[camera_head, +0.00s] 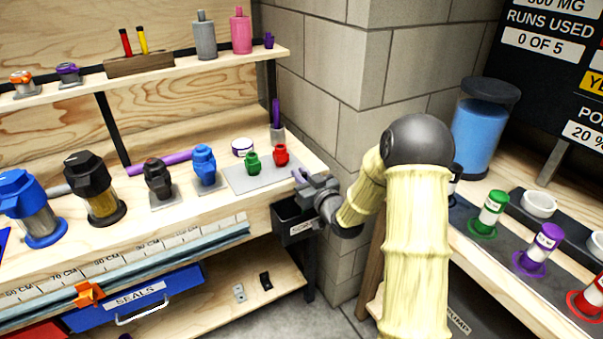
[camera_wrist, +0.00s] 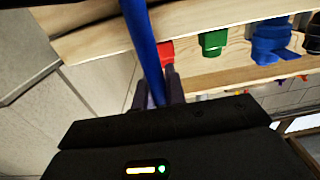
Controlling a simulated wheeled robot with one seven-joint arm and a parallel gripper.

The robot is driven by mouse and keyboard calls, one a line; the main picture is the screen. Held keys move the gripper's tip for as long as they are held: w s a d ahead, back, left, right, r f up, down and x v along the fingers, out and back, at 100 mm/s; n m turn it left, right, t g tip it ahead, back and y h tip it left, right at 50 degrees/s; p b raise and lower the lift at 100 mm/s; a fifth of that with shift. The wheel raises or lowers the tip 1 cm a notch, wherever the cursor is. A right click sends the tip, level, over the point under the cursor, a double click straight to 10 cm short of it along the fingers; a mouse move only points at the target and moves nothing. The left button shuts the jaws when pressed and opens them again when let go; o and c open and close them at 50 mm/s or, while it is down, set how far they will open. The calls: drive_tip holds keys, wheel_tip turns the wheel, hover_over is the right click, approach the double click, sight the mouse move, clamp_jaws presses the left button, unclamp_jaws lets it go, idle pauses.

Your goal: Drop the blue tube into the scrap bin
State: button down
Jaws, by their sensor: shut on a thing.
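My gripper (camera_head: 301,178) is at the right end of the workbench, just above the black scrap bin (camera_head: 286,226), which hangs at the bench's front right corner with its label partly hidden. In the wrist view my gripper (camera_wrist: 157,90) is shut on the blue tube (camera_wrist: 142,45), a long thin piece that runs up from between the fingers to the top edge. The tube cannot be made out in the head view. The bin cannot be made out in the wrist view.
A red fitting (camera_head: 281,154) and a green fitting (camera_head: 252,162) stand on a grey plate (camera_head: 262,178) close to my gripper. A purple tube (camera_head: 160,162) lies further left on the bench. A block wall (camera_head: 320,95) rises behind the bench's right end.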

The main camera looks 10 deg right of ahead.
drive_tip(key=c, duration=1.4)
unclamp_jaws()
drive_tip(key=shift+o, duration=0.2)
drive_tip(key=p+v, duration=0.3)
drive_tip(key=v, duration=1.1)
drive_tip(key=shift+s+d, duration=0.3)
drive_tip(key=shift+s, duration=0.05)
drive_tip(key=p, duration=0.4)
drive_tip(key=shift+s+d+r, duration=0.15)
drive_tip(key=shift+s+d, duration=0.05)
drive_tip(key=shift+s, duration=0.15)
